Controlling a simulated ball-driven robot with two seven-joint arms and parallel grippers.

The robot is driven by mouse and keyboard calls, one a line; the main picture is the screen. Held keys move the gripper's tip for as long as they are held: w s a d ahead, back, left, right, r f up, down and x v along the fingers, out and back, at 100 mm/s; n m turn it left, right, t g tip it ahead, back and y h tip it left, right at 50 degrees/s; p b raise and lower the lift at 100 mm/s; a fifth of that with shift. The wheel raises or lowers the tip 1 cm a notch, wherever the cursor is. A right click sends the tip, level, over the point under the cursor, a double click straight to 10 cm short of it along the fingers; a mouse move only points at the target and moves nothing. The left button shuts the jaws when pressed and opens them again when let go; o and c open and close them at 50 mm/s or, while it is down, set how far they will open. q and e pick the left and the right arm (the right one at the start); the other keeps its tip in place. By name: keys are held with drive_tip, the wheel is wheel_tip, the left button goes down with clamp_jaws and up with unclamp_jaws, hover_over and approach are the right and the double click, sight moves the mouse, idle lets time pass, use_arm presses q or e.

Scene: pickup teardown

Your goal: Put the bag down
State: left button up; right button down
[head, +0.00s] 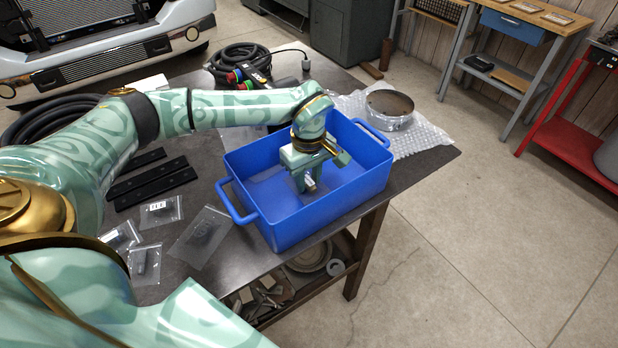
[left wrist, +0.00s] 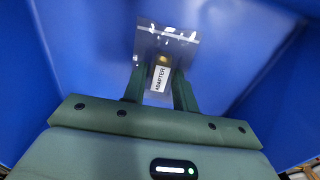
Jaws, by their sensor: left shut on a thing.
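My left gripper (head: 311,184) reaches down inside the blue bin (head: 330,217) on the table. In the left wrist view, the left gripper (left wrist: 159,92) is shut on a clear plastic bag (left wrist: 178,42) with a white label reading "ADAPTER" (left wrist: 160,79). The bag is between the fingers, with the bin's blue walls (left wrist: 95,40) around it. Whether the bag touches the bin floor I cannot tell. In the head view the bag is mostly hidden by the gripper. My right gripper is not in view.
Several small clear bags (head: 161,211) and black strips (head: 152,182) lie left of the bin on the dark table (head: 185,272). A metal ring (head: 389,108) on bubble wrap (head: 428,132) and a coiled cable with connectors (head: 242,66) lie behind. The table edge is close on the bin's right.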

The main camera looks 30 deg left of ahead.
sight(308, 180)
use_arm(q)
drive_tip(key=shift+f, duration=0.15)
drive_tip(key=o, duration=1.1)
drive_tip(key=shift+c, duration=0.2)
wheel_tip(308, 180, up, 12)
drive_tip(key=p, duration=0.2)
drive_tip(key=shift+r, duration=0.2)
